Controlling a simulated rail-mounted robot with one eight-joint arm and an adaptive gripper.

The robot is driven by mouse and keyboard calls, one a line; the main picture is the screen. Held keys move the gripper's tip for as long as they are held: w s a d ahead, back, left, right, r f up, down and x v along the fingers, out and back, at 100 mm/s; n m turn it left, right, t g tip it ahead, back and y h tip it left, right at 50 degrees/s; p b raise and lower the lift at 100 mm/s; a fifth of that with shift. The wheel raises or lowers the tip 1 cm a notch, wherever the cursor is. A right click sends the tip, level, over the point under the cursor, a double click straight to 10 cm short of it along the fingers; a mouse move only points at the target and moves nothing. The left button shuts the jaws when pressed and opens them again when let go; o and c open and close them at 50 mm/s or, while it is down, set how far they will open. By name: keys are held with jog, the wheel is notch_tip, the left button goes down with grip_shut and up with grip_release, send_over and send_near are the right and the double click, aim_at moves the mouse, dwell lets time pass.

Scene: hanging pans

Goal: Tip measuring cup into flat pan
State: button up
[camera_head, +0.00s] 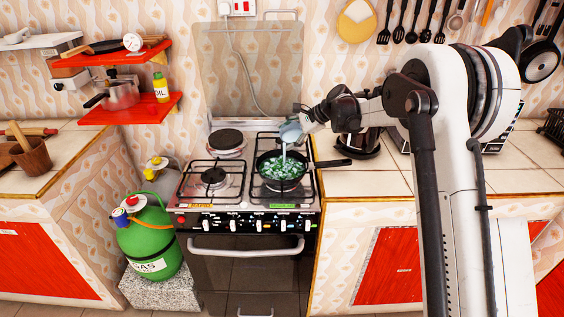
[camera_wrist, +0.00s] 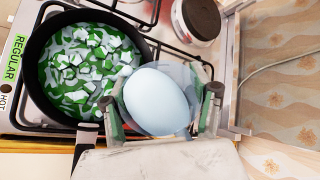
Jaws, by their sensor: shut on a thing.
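The flat pan (camera_head: 305,158) is dark, sits on the front right burner of the stove and holds green and white pieces. Its handle points right. In the wrist view the pan (camera_wrist: 36,88) fills the left side. The measuring cup (camera_head: 290,131) is pale blue-grey and tilted above the pan's far side. A thin pale stream runs from it down into the pan. My gripper (camera_wrist: 160,108) is shut on the cup, one finger on each side. In the wrist view the cup (camera_wrist: 156,98) shows a pale, smooth oval surface and overlaps the pan's edge.
The stove (camera_head: 245,222) has other burners, which look empty of pans. A raised glass lid (camera_head: 250,65) stands behind it. A dark-based appliance (camera_head: 358,145) stands right of the stove. Red shelves (camera_head: 130,108) with a pot and an oil bottle hang left.

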jog(key=shift+s+f+n+t+h, duration=0.1)
jog(key=shift+f+n+t+h, duration=0.2)
jog(key=shift+f+t, duration=0.15)
dwell(0.5)
jog(key=shift+s+a+r+n+t+h+p, duration=0.1)
jog(key=shift+r+n+t+h+p, duration=0.25)
jog(key=shift+t+p, duration=0.2)
dwell(0.8)
jog(key=shift+s+f+n+t, duration=0.15)
jog(key=shift+f+n+t, duration=0.3)
jog(key=shift+f+t, duration=0.2)
dwell(0.6)
jog(key=shift+s+a+r+n+t+h+b, duration=0.15)
jog(key=shift+s+a+n+t+h+b, duration=0.3)
jog(key=shift+s+t+b, duration=0.3)
dwell(0.5)
jog(key=shift+s+a+n+t+b, duration=0.15)
jog(key=shift+s+n+t+b, duration=0.15)
jog(key=shift+t+b, duration=0.45)
